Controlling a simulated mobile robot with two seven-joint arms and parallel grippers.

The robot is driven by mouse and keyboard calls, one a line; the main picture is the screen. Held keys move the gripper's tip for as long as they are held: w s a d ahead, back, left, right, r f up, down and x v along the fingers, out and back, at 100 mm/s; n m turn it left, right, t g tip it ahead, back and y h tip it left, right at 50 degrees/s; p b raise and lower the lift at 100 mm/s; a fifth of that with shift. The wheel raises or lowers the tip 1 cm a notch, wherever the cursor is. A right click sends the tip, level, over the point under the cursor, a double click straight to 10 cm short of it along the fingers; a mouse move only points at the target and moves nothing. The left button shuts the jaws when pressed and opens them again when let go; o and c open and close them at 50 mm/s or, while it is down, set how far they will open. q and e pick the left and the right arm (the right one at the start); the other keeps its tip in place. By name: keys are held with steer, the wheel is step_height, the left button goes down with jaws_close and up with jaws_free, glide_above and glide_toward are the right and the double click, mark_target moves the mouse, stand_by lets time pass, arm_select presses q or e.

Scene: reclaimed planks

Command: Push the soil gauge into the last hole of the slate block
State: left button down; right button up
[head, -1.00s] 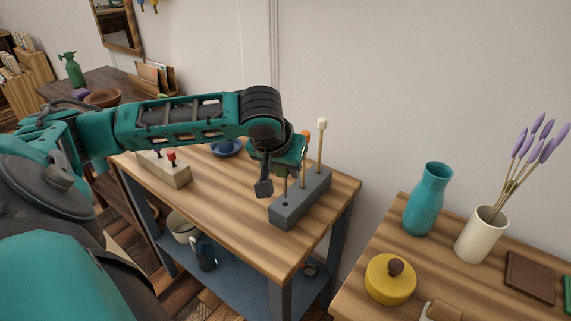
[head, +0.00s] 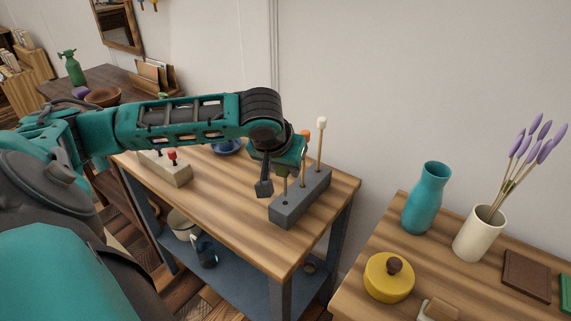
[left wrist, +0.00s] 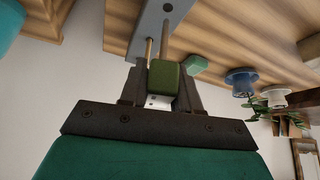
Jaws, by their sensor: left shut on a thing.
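The slate block (head: 290,208) is a long grey bar with holes, near the right end of the wooden workbench. A white-topped stick (head: 321,140) and an orange-topped stick (head: 304,160) stand upright in it. My left gripper (head: 268,182) is above the near end of the block, shut on the soil gauge. A dark open hole (left wrist: 167,8) shows beyond the probe. Whether the tip touches the block is unclear. My right gripper is out of view.
A second table at right holds a teal vase (head: 427,198), a cream vase with purple flowers (head: 478,233) and a yellow lidded pot (head: 389,278).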

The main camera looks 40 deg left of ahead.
mark_target(285, 186)
arm_select(q)
steer(key=shift+f+b, duration=0.3)
steer(key=shift+f, duration=0.7)
steer(key=shift+f+b, duration=0.4)
steer(key=shift+f, duration=0.85)
steer(key=shift+f, duration=0.85)
steer(key=c, duration=0.7)
jaws_free()
steer(key=shift+c, duration=0.2)
